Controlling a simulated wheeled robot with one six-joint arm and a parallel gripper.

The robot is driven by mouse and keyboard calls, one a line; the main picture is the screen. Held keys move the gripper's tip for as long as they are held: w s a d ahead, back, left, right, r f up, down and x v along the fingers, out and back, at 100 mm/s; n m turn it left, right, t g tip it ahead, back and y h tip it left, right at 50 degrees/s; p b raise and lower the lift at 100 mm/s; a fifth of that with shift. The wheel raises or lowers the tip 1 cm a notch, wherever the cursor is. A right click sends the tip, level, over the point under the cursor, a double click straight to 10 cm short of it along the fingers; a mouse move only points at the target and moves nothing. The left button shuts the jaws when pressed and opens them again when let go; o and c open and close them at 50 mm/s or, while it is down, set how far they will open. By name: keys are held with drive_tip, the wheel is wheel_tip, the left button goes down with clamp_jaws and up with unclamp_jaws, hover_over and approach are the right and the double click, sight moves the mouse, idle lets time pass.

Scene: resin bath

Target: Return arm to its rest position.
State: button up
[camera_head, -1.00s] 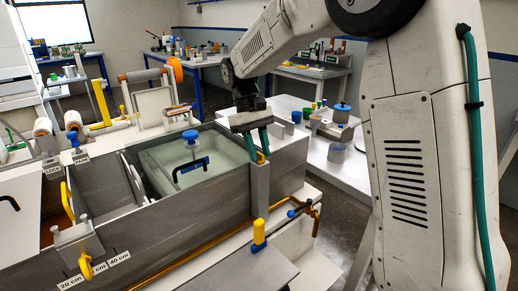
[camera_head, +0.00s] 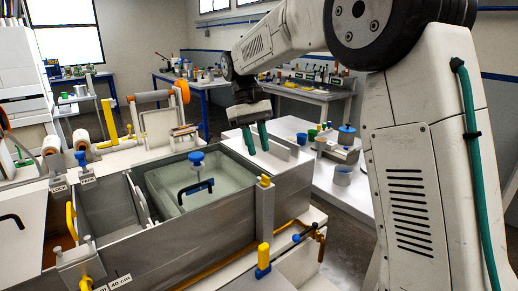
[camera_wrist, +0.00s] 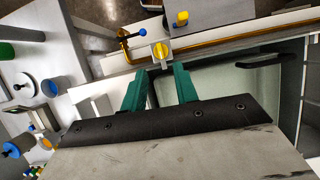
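My gripper (camera_head: 256,138) hangs over the right end of the grey resin bath (camera_head: 160,246) in the head view, its two green fingers pointing down. In the wrist view my gripper (camera_wrist: 163,88) shows its green fingers spread apart with nothing between them. The yellow-topped post (camera_head: 265,208) on the bath's front wall stands apart from the fingers. In the wrist view its yellow knob (camera_wrist: 160,51) lies beyond the fingertips. My arm reaches in from the right and bends down at the wrist.
A black handle (camera_head: 195,190) and a blue knob (camera_head: 196,158) are at the bath's liquid-filled compartment. A brass tap (camera_head: 318,240) and a yellow-and-blue knob (camera_head: 263,258) stick out at the front. A white table (camera_head: 350,193) with cups and jars stands behind on the right.

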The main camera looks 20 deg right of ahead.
drive_tip(key=x, duration=0.3)
drive_tip(key=shift+s+a+f, duration=0.1)
drive_tip(key=shift+s, duration=0.3)
drive_tip(key=s+d+m+t, duration=0.1)
drive_tip(key=s+d+t, duration=0.1)
drive_tip(key=s, duration=1.3)
drive_tip(key=s+d+f+m+t+y, duration=0.1)
drive_tip(key=s+d+m+t, duration=0.1)
drive_tip(key=s, duration=1.4)
drive_tip(key=shift+s+t, duration=0.3)
drive_tip(key=shift+t, duration=0.4)
